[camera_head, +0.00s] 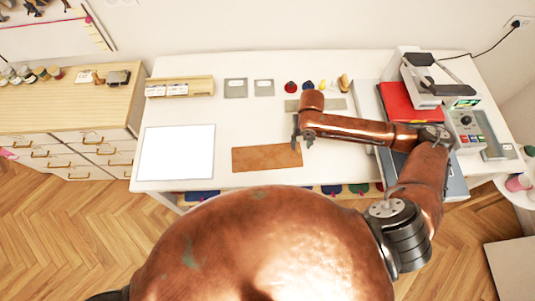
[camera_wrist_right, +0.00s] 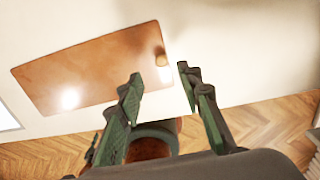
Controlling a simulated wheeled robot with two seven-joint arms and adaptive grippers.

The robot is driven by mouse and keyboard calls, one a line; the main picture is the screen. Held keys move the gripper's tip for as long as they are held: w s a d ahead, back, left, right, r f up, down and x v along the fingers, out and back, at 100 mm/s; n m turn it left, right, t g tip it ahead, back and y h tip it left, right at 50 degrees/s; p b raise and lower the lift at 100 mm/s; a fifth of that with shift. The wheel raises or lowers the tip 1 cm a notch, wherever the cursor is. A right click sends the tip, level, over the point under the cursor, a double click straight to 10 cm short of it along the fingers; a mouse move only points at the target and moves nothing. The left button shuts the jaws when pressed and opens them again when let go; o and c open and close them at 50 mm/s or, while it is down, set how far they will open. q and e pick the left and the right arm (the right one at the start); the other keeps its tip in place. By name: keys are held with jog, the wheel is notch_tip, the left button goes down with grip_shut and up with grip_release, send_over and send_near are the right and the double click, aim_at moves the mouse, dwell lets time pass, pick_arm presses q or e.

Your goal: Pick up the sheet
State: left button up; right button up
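A flat brown sheet (camera_head: 266,157) lies near the front edge of the white table. It also shows in the right wrist view (camera_wrist_right: 90,68), with bright glare spots on it. A white rectangular sheet (camera_head: 176,152) lies to its left, and only a corner of it shows in the right wrist view (camera_wrist_right: 6,120). My right gripper (camera_head: 303,140) is by the right end of the brown sheet. In the right wrist view its two fingers (camera_wrist_right: 160,76) are apart with nothing between them. My left gripper is not in view.
A wooden box (camera_head: 180,88), two grey trays (camera_head: 236,88) and small coloured items (camera_head: 308,85) stand along the back. A red book (camera_head: 397,100) and a machine (camera_head: 432,78) crowd the right end. A wooden drawer cabinet (camera_head: 70,115) stands left of the table.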

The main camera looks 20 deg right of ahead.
aim_at(300, 151)
notch_tip(300, 151, down, 6)
jog(key=shift+d+f+p, duration=0.1)
jog(key=shift+d+p, duration=0.05)
jog(key=shift+p, duration=0.25)
grip_shut()
